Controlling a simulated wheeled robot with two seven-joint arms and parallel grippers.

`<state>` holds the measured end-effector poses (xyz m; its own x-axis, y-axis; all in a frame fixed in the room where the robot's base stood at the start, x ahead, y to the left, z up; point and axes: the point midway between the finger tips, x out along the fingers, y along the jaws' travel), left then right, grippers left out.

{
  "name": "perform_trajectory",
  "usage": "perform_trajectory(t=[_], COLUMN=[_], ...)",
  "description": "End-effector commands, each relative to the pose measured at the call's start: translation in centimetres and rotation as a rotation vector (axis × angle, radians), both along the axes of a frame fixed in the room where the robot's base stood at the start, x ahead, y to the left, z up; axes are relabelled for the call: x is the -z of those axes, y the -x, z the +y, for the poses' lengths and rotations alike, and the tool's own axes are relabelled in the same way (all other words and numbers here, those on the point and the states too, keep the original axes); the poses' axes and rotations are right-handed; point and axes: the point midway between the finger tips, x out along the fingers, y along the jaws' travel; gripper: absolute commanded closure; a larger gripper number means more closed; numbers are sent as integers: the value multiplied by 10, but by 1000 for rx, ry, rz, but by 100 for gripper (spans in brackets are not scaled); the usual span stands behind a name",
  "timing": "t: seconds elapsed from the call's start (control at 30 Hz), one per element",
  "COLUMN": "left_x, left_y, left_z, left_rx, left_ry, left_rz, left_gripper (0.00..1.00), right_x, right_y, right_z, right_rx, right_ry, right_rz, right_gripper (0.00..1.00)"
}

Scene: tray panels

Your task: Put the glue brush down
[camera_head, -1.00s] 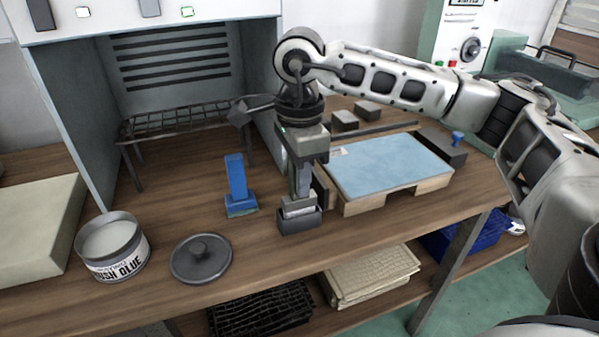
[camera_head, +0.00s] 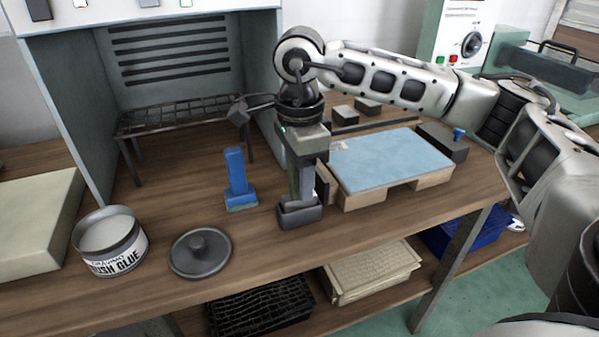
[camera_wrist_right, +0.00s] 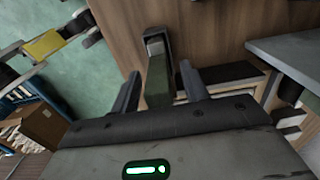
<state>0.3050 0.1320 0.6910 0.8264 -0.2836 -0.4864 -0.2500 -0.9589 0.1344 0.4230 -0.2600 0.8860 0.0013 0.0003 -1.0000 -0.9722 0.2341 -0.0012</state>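The glue brush (camera_head: 303,182) stands upright in a small dark holder (camera_head: 299,216) at the bench front, its lower end hidden inside. Its greenish handle (camera_wrist_right: 158,78) also shows in the right wrist view. My right gripper (camera_head: 306,172) points down over the holder. In the right wrist view its fingers (camera_wrist_right: 160,88) stand on both sides of the handle with a gap to each, so it is open around the brush. The glue tin (camera_head: 117,265) stands open at the front left. Its dark lid (camera_head: 200,254) lies between tin and holder. My left gripper is not in view.
A blue upright tool (camera_head: 237,178) stands just left of the holder. A wooden tray with a light blue panel (camera_head: 385,160) lies close to the right. A dark wire rack (camera_head: 180,117) stands in the booth behind. Bare bench shows around the lid.

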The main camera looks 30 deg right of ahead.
Motion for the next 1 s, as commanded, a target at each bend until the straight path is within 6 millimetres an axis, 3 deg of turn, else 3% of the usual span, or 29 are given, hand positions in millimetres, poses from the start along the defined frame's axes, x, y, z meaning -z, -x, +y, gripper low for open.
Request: perform_trajectory(t=[0.27,0.33,0.8,1.0], left_x=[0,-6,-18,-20], left_y=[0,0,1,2], left_z=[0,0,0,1], left_rx=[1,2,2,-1], left_ry=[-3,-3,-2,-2], left_rz=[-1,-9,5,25], left_gripper=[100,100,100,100], right_x=[0,-10,-123,-152], right_y=[0,-1,0,0], right_z=[0,0,0,0], right_rx=[0,0,0,0], right_ry=[0,-1,1,0], right_rz=[1,-2,-4,-2], right_gripper=[55,55,55,55])
